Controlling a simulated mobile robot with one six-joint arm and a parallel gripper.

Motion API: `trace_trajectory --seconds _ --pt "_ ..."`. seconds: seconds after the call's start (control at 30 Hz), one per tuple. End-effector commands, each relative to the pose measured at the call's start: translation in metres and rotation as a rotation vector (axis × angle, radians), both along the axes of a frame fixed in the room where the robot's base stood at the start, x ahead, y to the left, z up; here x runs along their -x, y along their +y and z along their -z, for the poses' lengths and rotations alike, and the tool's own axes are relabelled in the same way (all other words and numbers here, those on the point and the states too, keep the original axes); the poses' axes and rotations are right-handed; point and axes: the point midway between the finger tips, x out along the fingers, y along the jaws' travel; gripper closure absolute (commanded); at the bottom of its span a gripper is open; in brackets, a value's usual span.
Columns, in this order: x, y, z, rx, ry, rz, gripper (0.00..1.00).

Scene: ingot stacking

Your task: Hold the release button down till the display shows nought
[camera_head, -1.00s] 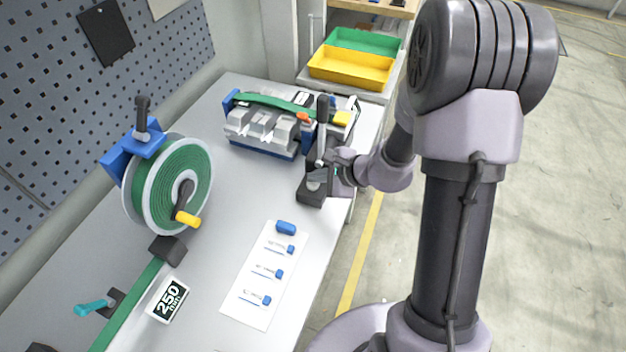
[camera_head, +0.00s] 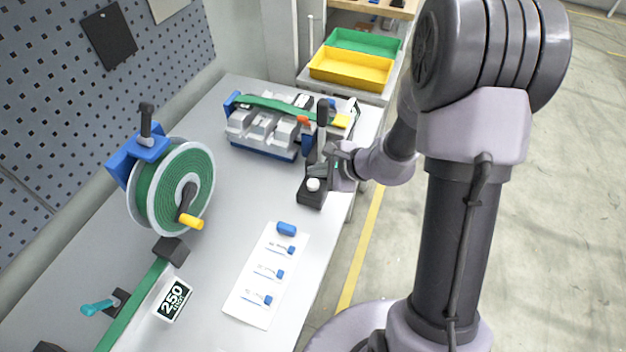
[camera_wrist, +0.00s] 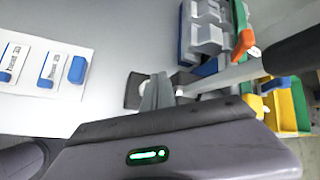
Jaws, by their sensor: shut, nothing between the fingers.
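A black block (camera_head: 311,198) with a round white button (camera_head: 313,185) on top stands near the bench's right edge. My gripper (camera_head: 329,168) is shut and empty, just behind and to the right of the button, apart from it in the head view. In the wrist view the closed fingers (camera_wrist: 159,88) lie in front of the black block (camera_wrist: 133,92), hiding part of it. A small display (camera_head: 173,299) at the bench's front left reads 250, with smaller letters under it, apparently mm.
A lever with a black handle (camera_head: 322,112) stands close beside my gripper. Grey ingots (camera_head: 264,131) with a green strap lie behind. A green strap reel (camera_head: 175,190) stands left; a white card (camera_head: 264,284) with blue pieces lies in front. Yellow and green bins (camera_head: 350,69) are farther back.

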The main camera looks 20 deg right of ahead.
Motion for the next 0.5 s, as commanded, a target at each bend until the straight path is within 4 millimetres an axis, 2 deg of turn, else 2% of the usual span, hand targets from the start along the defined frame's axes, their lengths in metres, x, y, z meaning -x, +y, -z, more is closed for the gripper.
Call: trace_trajectory --seconds 0.03,0.3,0.5 --pt "0.0 0.0 -0.009 0.001 0.0 -0.001 1.0" --pt "0.0 0.0 -0.036 0.001 -0.001 0.0 1.0" --pt "0.0 0.0 -0.037 0.0 0.0 0.0 1.0"
